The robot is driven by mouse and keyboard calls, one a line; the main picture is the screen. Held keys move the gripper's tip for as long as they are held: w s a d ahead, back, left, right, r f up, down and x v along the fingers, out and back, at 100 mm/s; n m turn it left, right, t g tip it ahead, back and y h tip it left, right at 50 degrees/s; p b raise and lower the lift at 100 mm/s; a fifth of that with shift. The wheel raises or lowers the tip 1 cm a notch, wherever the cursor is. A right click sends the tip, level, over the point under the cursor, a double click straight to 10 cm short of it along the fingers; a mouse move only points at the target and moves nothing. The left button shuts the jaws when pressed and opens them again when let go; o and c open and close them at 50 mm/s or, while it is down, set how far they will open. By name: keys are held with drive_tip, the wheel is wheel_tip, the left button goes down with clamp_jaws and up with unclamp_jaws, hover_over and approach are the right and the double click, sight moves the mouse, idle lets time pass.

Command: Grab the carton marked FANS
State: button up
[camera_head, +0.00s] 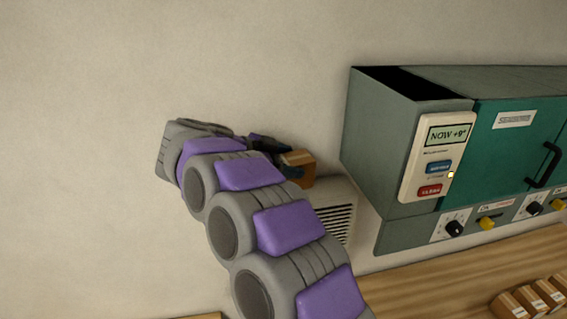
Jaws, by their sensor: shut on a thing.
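My gripper (283,160) is at the far end of my purple and grey arm, left of the green cabinet. Its dark jaws are shut on a small brown carton (299,167), held up in front of the wall. The carton's marking cannot be read from here, and my gripper and arm hide part of it. Several small brown cartons with white labels (531,300) stand on the wooden surface at the lower right. Their labels are too small to read.
A green cabinet (513,140) with a grey side, a black handle and knobs stands at the right. Its panel (438,157) reads "NOW +9°". A pale vented box (337,208) is behind my arm. The wooden counter (430,275) is clear left of the cartons. Bare wall fills the left.

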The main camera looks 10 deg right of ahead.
drive_tip(key=s+d+r+b, duration=0.1)
drive_tip(key=s+d+b, duration=0.1)
drive_tip(key=s, duration=1.2)
drive_tip(key=shift+s+d+r, duration=0.15)
drive_tip(key=shift+d+r, duration=0.1)
drive_tip(key=shift+d, duration=0.25)
drive_tip(key=shift+s, duration=0.1)
